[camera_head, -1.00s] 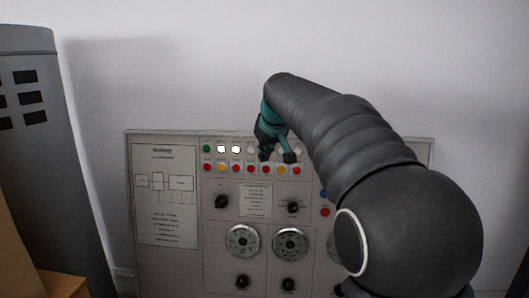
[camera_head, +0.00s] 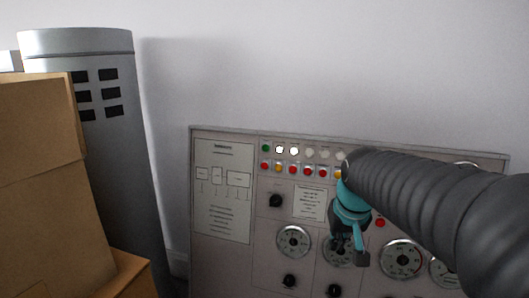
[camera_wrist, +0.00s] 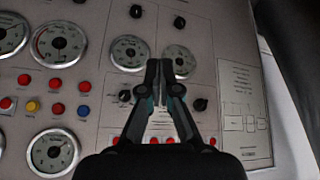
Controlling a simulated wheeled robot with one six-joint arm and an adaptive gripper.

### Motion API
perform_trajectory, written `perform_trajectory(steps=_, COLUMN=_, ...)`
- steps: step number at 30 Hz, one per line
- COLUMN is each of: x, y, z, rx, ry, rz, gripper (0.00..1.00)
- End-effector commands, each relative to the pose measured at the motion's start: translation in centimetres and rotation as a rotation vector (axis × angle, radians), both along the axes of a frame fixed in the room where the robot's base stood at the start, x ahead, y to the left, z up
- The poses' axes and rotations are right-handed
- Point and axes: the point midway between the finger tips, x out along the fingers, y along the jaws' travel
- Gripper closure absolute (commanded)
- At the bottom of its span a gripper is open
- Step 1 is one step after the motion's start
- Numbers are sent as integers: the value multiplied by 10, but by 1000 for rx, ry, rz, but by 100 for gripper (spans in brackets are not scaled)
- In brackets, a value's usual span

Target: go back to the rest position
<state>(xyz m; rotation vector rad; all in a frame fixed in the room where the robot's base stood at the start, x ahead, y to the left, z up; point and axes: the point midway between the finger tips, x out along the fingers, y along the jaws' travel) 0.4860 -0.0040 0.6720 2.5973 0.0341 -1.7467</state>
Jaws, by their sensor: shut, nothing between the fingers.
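My gripper (camera_head: 361,262) is in front of the grey control panel (camera_head: 215,262), over its row of dials, with its fingers pointing down in the head view. In the wrist view my gripper (camera_wrist: 159,62) is shut and empty, its fingertips together between two round dials. Whether it touches the panel I cannot tell. The panel (camera_wrist: 228,45) fills most of the wrist view. My arm hides the panel's upper right part in the head view.
Stacked cardboard boxes (camera_head: 45,190) and a grey cylindrical cabinet (camera_head: 130,150) stand at the left. Two white lamps (camera_head: 286,150) are lit on the panel. The white wall above the panel (camera_head: 330,70) is clear.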

Motion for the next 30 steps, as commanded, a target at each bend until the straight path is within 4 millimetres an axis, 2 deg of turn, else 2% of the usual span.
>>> perform_trajectory(steps=1, x=-24, y=1, z=1, rx=1, ry=5, rz=-8, gripper=100)
perform_trajectory(steps=3, x=-52, y=1, z=-4, rx=4, ry=12, rz=-20, gripper=100)
perform_trajectory(steps=9, x=-127, y=1, z=-17, rx=1, ry=13, rz=-36, gripper=100)
perform_trajectory(steps=12, x=-157, y=2, z=-20, rx=-2, ry=0, rz=-33, gripper=100)
perform_trajectory(steps=15, x=-178, y=2, z=-18, rx=-3, ry=-24, rz=-29, gripper=100)
perform_trajectory(steps=18, x=-188, y=3, z=-9, rx=-2, ry=-60, rz=-28, gripper=100)
perform_trajectory(steps=22, x=-191, y=3, z=5, rx=-1, ry=-100, rz=-26, gripper=100)
perform_trajectory(steps=30, x=-191, y=4, z=7, rx=-2, ry=-105, rz=-25, gripper=100)
